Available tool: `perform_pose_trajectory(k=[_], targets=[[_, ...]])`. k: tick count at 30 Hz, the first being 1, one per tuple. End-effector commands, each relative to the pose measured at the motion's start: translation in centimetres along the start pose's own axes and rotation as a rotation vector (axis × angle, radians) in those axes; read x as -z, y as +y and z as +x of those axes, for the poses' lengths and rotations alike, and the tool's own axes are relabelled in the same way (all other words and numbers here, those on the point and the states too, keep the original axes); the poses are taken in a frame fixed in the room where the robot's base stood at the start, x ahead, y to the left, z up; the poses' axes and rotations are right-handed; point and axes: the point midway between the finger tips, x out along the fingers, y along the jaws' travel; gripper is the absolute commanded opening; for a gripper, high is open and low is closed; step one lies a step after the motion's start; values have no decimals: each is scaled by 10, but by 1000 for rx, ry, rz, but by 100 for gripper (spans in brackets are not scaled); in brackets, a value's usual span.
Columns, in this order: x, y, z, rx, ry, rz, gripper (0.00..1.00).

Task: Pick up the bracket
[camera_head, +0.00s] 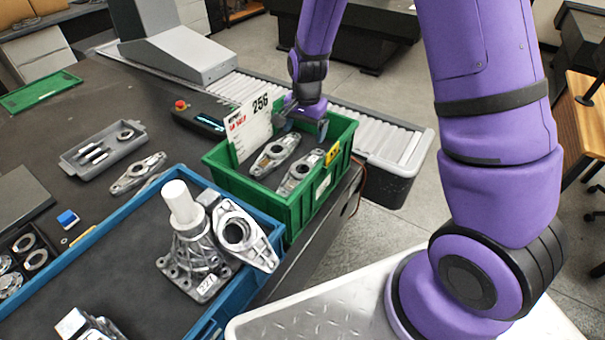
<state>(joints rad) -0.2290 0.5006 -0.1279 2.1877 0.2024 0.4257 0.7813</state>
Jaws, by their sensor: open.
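Several silver metal parts look like brackets, and I cannot tell which one the task names. Two elongated ones, a left bracket (274,155) and a right bracket (299,172), lie in the green bin (262,198). Another bracket (138,173) lies on the dark table. A larger one with a round hole (246,234) leans against a flanged casting (196,250) in the blue tray (120,213). My gripper (304,127) is open, low over the far right part of the green bin, beyond the two brackets. Its fingertips are small and partly hidden.
A white card marked 256 (250,127) stands upright at the bin's left side. A grey tray (101,150) with small parts and a control box with a red button (181,106) are on the table. A roller conveyor (390,134) runs behind the bin.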

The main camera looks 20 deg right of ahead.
Motion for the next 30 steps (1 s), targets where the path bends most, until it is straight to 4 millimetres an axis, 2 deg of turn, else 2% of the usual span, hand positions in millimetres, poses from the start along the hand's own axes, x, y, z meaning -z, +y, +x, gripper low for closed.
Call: perform_pose_trajectory(k=[1, 3, 6, 18, 26, 30], targets=[[0, -1, 15, -16, -4, 19, 90], [1, -3, 30, -28, -3, 43, 90], [1, -4, 44, -40, -4, 65, 90], [2, -2, 94, -46, -3, 80, 90], [2, -2, 110, -45, -3, 79, 90], [1, 0, 128, -47, -4, 79, 90]])
